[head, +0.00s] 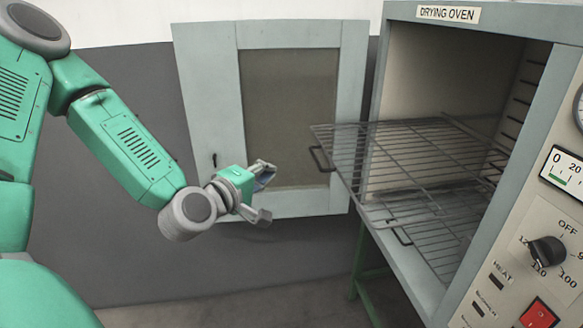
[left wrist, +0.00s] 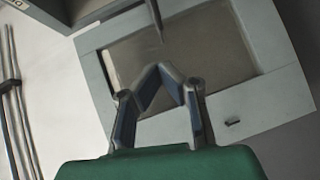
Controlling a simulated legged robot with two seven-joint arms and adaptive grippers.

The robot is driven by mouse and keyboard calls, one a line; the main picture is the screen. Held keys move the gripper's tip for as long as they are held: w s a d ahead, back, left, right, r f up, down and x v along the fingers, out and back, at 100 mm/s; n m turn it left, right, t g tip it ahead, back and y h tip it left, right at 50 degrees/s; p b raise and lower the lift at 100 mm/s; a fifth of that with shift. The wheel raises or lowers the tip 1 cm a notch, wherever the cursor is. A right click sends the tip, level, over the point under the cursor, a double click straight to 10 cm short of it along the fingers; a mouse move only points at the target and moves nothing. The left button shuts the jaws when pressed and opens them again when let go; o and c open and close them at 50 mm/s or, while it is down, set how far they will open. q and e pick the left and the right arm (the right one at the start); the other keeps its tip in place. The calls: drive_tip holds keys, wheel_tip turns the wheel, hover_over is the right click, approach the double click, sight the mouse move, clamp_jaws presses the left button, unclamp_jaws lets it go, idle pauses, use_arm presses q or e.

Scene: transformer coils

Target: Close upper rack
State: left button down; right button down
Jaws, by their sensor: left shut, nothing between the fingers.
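The upper rack (head: 400,150) is a wire shelf pulled well out of the drying oven (head: 448,15), its front end sticking out past the opening. A dark loop handle (head: 318,160) sits on its front left end. My left gripper (head: 264,182) is to the left of the handle, apart from it, in front of the open oven door (head: 207,110). The left wrist view shows its fingers (left wrist: 165,70) meeting at the tips with nothing held, and the door's window panel (left wrist: 200,45) beyond. My right gripper is not in view.
A lower rack (head: 425,215) with its own handle (head: 398,236) sits below the upper one, mostly inside the oven. The control panel with a black knob (head: 547,251) and red switch (head: 538,313) is at the right. The floor space at lower middle is clear.

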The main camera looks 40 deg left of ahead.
use_arm(q)
drive_tip(key=w+d+f+b, duration=0.1)
drive_tip(key=w+b, duration=0.5)
drive_tip(key=w, duration=0.6)
drive_tip(key=shift+w+d+f, duration=0.25)
drive_tip(key=shift+w+f, duration=0.05)
drive_tip(key=shift+f, duration=0.4)
